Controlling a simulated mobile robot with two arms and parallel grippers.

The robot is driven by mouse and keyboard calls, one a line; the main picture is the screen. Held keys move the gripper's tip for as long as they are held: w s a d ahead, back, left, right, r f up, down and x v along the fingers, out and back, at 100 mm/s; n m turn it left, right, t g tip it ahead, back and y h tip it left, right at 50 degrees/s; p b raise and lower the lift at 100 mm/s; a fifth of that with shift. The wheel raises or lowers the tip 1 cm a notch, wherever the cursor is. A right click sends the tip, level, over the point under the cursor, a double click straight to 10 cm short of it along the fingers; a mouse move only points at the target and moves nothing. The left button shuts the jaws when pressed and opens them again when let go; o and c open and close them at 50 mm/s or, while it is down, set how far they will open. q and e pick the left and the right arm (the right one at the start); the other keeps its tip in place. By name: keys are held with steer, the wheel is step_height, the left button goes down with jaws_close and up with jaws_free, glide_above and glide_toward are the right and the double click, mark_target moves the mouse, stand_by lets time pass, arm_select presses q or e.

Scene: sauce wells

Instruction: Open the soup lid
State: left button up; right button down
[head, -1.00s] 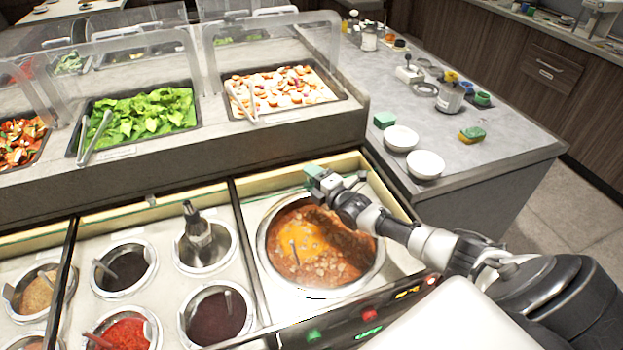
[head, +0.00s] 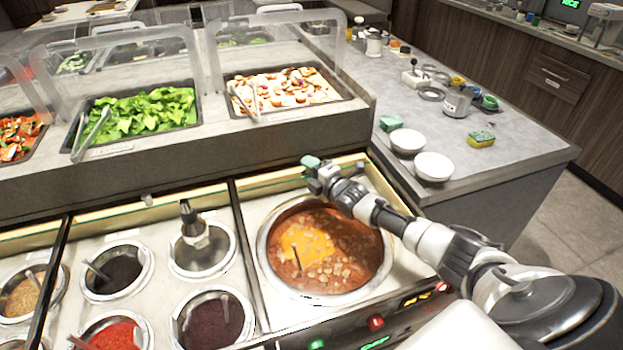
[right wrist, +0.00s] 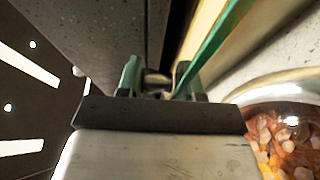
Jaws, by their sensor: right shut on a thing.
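The soup pot (head: 262,262) sits in the right-hand well of the counter. Orange-brown soup with pale chunks shows clearly inside. My right gripper (head: 314,172) is at the back edge of this well, above and behind the pot. In the right wrist view its green-tipped fingers (right wrist: 158,82) are shut on the green edge of a thin pane, which I take for the soup lid (right wrist: 212,48). The rest of the pane is hard to make out. My forearm covers the right rear of the pot. My left gripper is not in view.
Several sauce wells (head: 143,272) lie left of the soup. Salad trays (head: 196,112) behind clear guards stand on the raised ledge behind. White bowls (head: 433,166) and a sponge (head: 481,139) are on the right counter. Buttons (head: 376,322) line the front edge.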

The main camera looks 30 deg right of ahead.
steer(key=shift+w+r, duration=0.1)
steer(key=shift+r, duration=0.2)
steer(key=c, duration=0.8)
jaws_free()
steer(key=shift+c, duration=0.2)
steer(key=shift+s, duration=0.2)
steer(key=shift+f, duration=0.1)
steer(key=s+d+p, duration=0.1)
steer(key=s+p, duration=0.7)
steer(key=s, duration=0.2)
steer(key=shift+s+d+p, duration=0.3)
steer(key=shift+s+p, duration=0.05)
